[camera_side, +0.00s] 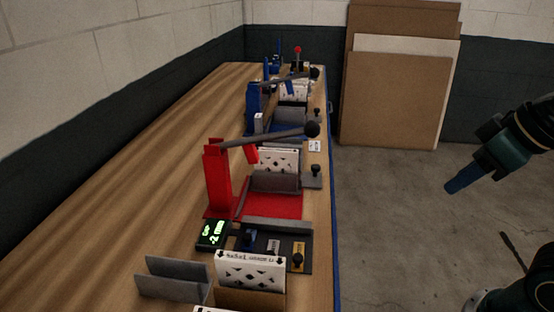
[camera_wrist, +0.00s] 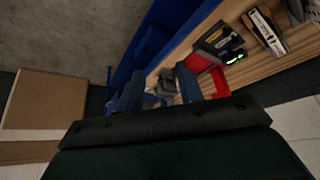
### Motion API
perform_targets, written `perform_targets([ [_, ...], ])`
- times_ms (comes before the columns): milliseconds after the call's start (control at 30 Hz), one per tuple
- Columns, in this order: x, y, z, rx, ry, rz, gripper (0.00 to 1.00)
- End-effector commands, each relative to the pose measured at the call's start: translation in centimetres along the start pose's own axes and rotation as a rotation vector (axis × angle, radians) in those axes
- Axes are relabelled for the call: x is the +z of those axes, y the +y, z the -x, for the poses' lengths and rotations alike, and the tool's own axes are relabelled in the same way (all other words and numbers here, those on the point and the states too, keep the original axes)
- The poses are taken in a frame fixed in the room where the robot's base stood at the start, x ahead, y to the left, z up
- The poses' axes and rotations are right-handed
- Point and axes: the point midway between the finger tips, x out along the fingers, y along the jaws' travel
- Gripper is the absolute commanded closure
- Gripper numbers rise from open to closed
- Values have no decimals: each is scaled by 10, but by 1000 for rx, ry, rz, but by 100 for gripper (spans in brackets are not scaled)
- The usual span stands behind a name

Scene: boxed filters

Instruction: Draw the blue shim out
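A small blue piece (camera_side: 249,237), which looks like the blue shim, stands at the left end of a dark holder (camera_side: 262,262) on the bench. How deep it sits in the holder I cannot tell. Beside it are a grey-labelled piece and a yellow piece (camera_side: 299,257) with a black knob. My gripper (camera_side: 456,187) hangs over the floor, right of the bench and well apart from the holder. In the wrist view my gripper (camera_wrist: 160,88) has its two blue fingers apart with nothing held. The holder (camera_wrist: 217,40) also shows there near the top; the blue piece is not clear.
A lit green display (camera_side: 213,234) sits left of the holder. A red press (camera_side: 217,180) with a long lever stands behind it, a blue press (camera_side: 254,105) farther back. White patterned filters (camera_side: 250,272) and grey brackets (camera_side: 172,278) are in front. Bare wood lies left.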

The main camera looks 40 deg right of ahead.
Motion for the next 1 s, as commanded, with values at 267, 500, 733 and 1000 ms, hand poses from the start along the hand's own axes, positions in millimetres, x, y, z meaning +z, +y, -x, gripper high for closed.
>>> perform_targets([
  [267,-6,-2,1,-4,-6,0,59],
  [500,-34,-10,2,-21,-49,-2,59],
  [733,-78,-28,-3,-41,-117,-6,59],
  [1000,-129,-58,-21,-55,-197,-10,59],
])
